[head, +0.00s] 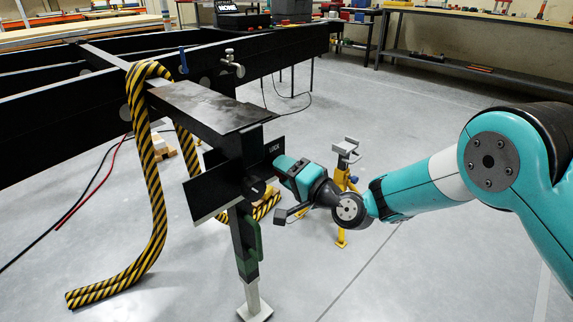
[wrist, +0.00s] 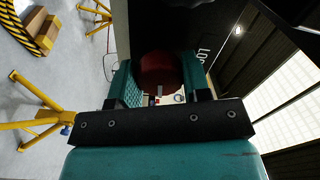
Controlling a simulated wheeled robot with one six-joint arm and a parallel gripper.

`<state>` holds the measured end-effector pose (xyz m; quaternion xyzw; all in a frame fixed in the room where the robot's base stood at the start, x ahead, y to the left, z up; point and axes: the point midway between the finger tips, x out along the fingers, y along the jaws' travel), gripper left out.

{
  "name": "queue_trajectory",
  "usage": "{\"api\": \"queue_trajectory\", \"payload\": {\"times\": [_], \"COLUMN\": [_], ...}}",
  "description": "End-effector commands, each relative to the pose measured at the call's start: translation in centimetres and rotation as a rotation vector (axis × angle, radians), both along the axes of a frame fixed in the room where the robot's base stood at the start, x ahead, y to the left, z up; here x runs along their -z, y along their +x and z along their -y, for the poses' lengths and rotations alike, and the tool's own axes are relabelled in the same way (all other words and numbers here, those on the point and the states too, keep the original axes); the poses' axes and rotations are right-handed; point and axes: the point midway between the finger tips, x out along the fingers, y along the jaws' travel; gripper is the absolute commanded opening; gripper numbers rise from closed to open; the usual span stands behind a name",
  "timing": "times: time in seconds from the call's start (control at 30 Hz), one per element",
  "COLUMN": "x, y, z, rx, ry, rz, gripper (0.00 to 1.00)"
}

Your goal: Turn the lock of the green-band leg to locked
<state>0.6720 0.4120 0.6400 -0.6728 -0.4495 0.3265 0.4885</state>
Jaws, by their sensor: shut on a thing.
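The green-band leg (head: 252,235) stands upright under the black chassis corner, with a pale square foot (head: 254,311) on the floor. A black plate (head: 214,188) with a LOCK label (head: 272,149) is by the leg's top. My gripper (head: 281,164) reaches in from the right to this plate. In the wrist view, the teal fingers of my gripper (wrist: 163,88) are shut on a round dark red knob (wrist: 160,68), the lock's handle as far as I can tell. The knob is hidden in the head view. The lock's exact position cannot be read.
Yellow-and-black striped tubing (head: 151,180) hangs over the chassis beam (head: 60,105) to the left. A yellow stand (head: 343,180) is behind my wrist. Red and black cables lie on the left floor. A workbench (head: 470,14) stands at the back; the right floor is clear.

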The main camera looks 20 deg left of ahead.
Motion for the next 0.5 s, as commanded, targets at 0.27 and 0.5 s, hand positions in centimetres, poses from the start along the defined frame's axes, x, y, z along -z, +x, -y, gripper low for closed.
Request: {"api": "queue_trajectory", "payload": {"times": [0.27, 0.5], "x": [0.01, 0.08], "y": [-0.06, -0.06], "z": [0.02, 0.02], "rx": [-0.001, -0.001], "ry": [0.039, 0.050], "rz": [-0.101, -0.128], "gripper": [0.20, 0.20]}}
